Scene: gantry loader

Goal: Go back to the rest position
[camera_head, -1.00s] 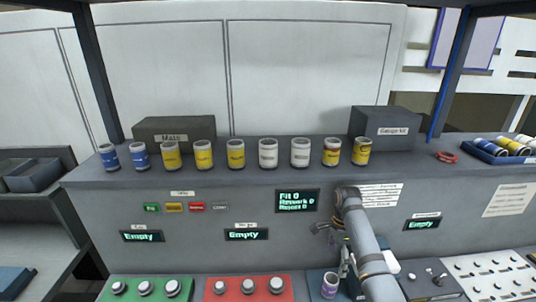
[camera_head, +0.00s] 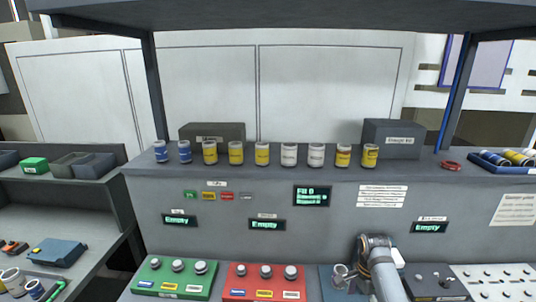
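My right arm comes up from the bottom edge, right of the middle, and bends over in front of the console. Its gripper (camera_head: 350,274) hangs low over a blue pad (camera_head: 329,288), to the right of the red pad. The fingers are small and partly hidden by the arm, so I cannot tell whether they are open or shut or hold anything. A pale round shape shows at the fingers, too unclear to name. My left gripper is not in view.
Several blue, yellow and white cans (camera_head: 289,154) stand in a row on the console ledge. Green (camera_head: 174,278) and red (camera_head: 264,282) pads with grey-topped pieces lie in front. A side bench (camera_head: 70,214) with bins stands at left. A blue tray (camera_head: 496,168) of cans sits at far right.

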